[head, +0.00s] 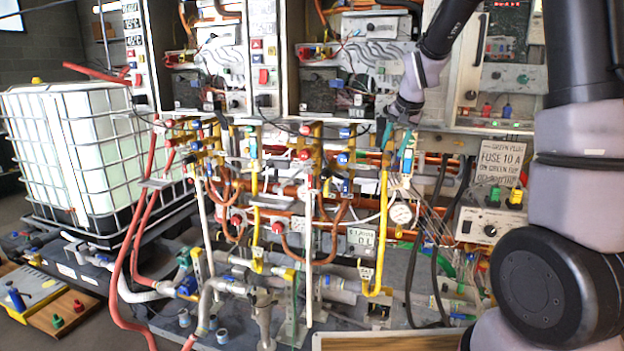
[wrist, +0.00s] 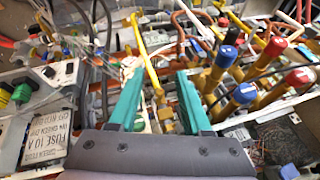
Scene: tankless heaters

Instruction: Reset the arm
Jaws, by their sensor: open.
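My gripper (head: 397,140) shows in the head view right of centre, in front of the heater rack, with its teal fingers pointing down. In the wrist view my gripper (wrist: 159,78) has its two teal fingers apart, with nothing held between them. Pipes and fittings lie beyond the fingertips. My arm comes in from the right side of the head view, bent over the top. I cannot tell whether the fingers touch anything.
Blue- and red-capped valves (wrist: 240,93) stand close right of the fingers. A labelled fuse box (wrist: 45,120) is at left. The head view shows a pressure gauge (head: 401,214), a yellow pipe (head: 382,235) and a white caged tank (head: 95,150). Little free room shows near the rack.

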